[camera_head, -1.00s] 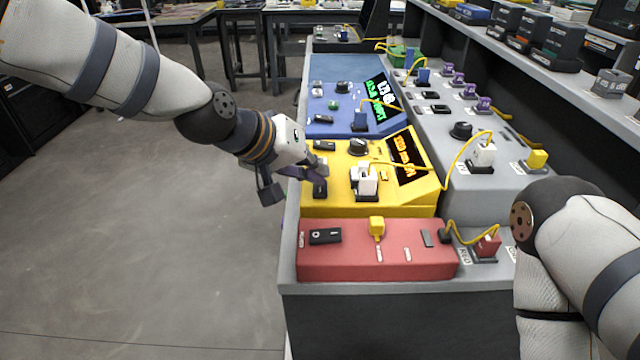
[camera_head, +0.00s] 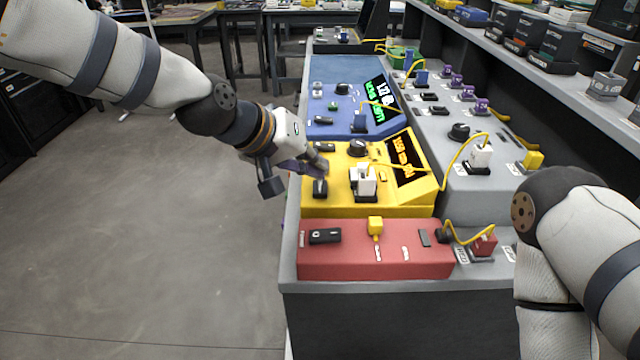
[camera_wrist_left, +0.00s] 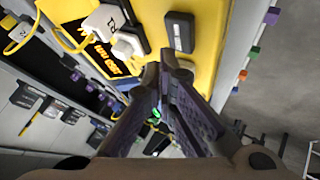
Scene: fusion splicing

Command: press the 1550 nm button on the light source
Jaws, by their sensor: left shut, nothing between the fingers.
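The yellow box (camera_head: 395,208), which looks like the light source, has a dark display (camera_head: 403,157) with orange text, a black knob (camera_head: 357,148) and black buttons along its left side. One black button (camera_head: 320,187) lies nearer me and another (camera_head: 324,146) farther off. My left gripper (camera_head: 322,166) is shut and empty, its tips over the box's left edge between these two. In the left wrist view the shut fingertips (camera_wrist_left: 176,62) are close to a black button (camera_wrist_left: 180,32); whether they touch the box is unclear. My right gripper is out of view.
A white connector (camera_head: 366,180) with a yellow cable stands on the yellow box. A red box (camera_head: 340,262) is in front and a blue box (camera_head: 345,127) with a green display behind. My right arm is at the right. Open floor lies left of the bench.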

